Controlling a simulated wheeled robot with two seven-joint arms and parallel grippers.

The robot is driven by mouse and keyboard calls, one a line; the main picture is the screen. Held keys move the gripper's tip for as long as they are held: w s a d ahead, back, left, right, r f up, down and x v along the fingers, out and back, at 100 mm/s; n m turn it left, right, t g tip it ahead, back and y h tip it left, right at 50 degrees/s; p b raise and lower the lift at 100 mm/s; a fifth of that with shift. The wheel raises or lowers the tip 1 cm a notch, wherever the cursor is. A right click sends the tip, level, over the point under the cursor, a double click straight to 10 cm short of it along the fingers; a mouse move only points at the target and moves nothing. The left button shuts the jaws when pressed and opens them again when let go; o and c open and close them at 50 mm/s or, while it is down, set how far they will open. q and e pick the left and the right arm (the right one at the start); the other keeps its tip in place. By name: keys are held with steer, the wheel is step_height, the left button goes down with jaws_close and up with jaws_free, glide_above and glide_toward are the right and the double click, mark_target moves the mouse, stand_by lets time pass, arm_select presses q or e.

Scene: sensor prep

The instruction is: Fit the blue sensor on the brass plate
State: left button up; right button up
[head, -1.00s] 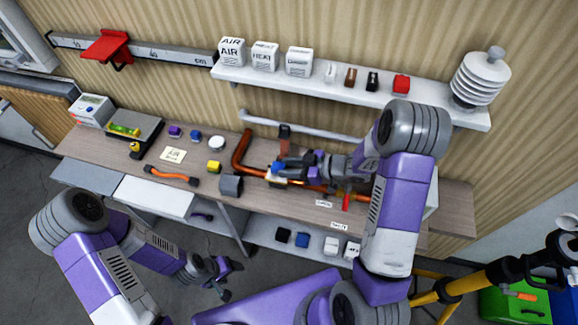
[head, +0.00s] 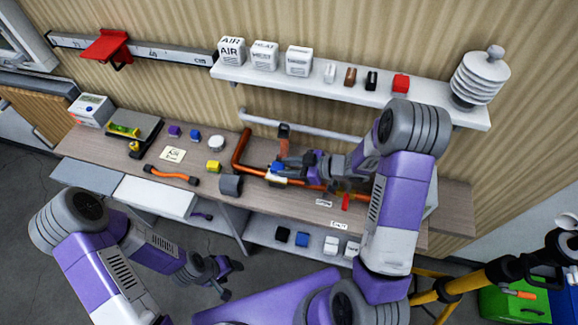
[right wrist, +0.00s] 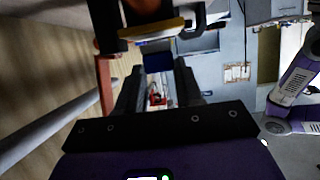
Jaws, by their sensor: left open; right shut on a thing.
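The blue sensor (head: 277,166) is a small blue block at the copper pipe; it also shows in the right wrist view (right wrist: 158,62). My right gripper (head: 284,165) is shut on it, with one finger on each side in the right wrist view (right wrist: 158,76). A yellow, brass-like strip (right wrist: 152,28) lies just beyond the sensor in that view, probably the brass plate's edge. Whether sensor and plate touch, I cannot tell. The gripper and arm hide part of this spot in the head view. My left gripper (head: 230,280) is open and empty in front of the bench.
The copper pipe (head: 240,150) bends along the bench (head: 110,148). A grey cylinder (head: 230,184), a yellow block (head: 214,167) and another blue block (head: 195,135) stand to the left. The wall shelf (head: 330,85) holds several boxes. A lower shelf (head: 262,236) holds more blocks.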

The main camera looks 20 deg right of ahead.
steer(key=shift+f+b, duration=0.3)
steer(key=shift+f, duration=0.15)
stand_by(0.3)
steer(key=o, duration=1.1)
steer(key=shift+o, duration=0.5)
steer(key=o, duration=0.4)
steer(key=shift+o, duration=0.2)
steer(key=shift+r, duration=0.1)
steer(key=shift+d+r+p, duration=0.1)
steer(key=shift+r+p, duration=0.55)
steer(key=shift+p, duration=0.05)
steer(key=shift+r+p, duration=2.65)
steer(key=shift+r, duration=0.15)
